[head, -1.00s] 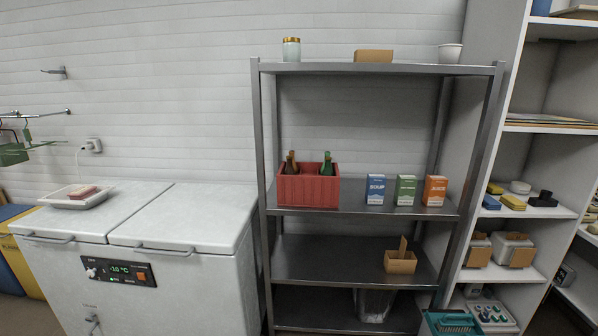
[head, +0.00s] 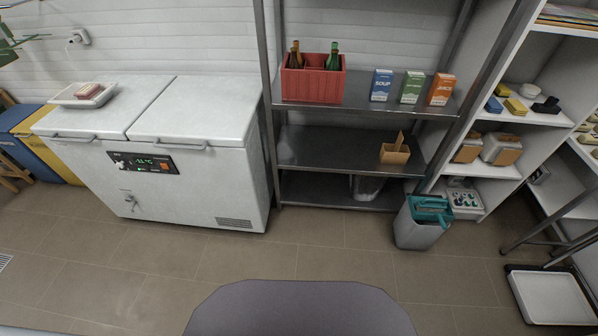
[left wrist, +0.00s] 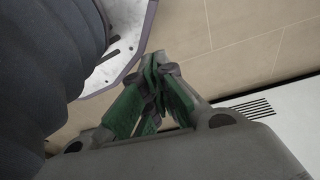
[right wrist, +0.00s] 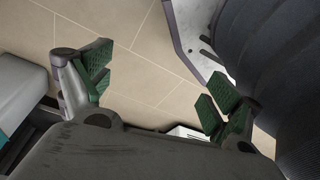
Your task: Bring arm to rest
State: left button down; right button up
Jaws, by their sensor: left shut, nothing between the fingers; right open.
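My left gripper (left wrist: 157,82) shows in the left wrist view with its green-padded fingers together and nothing between them. It hangs over the tiled floor, beside my own base. My right gripper (right wrist: 155,85) shows in the right wrist view with its green-padded fingers wide apart and empty, also over the floor. Neither gripper nor arm shows in the head view.
A white chest freezer (head: 190,190) stands at the left, with a tray (head: 83,95) on its lid. A metal shelf (head: 330,148) holds a red crate (head: 313,86) and several cartons. A grey bin (head: 418,235) stands at its foot. The tiled floor (head: 190,258) ahead is clear.

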pick_arm(q)
jog(key=s+a+r+p, duration=0.2)
jog(key=s+p, duration=0.5)
jog(key=s+a+r+g+p, duration=0.1)
jog(key=s+a+r+p, duration=0.1)
jog(key=s+p, duration=0.5)
jog(key=shift+a+r+y, duration=0.25)
jog(key=shift+a+y, duration=0.15)
jog(key=shift+a, duration=0.25)
pick_arm(e)
jog(key=s+d+r, duration=0.2)
jog(key=s, duration=0.5)
jog(key=s+d+r+g, duration=0.1)
jog(key=s+d+r, duration=0.1)
jog(key=s, duration=0.5)
jog(key=shift+d+r+h, duration=0.25)
jog(key=shift+d+h, duration=0.15)
jog(key=shift+d, duration=0.25)
pick_arm(q)
jog(key=shift+s, duration=0.1)
pick_arm(e)
jog(key=shift+s, duration=0.1)
pick_arm(q)
jog(key=shift+f+b, duration=2.3)
jog(key=shift+b, duration=0.15)
pick_arm(e)
jog(key=shift+f, duration=2.3)
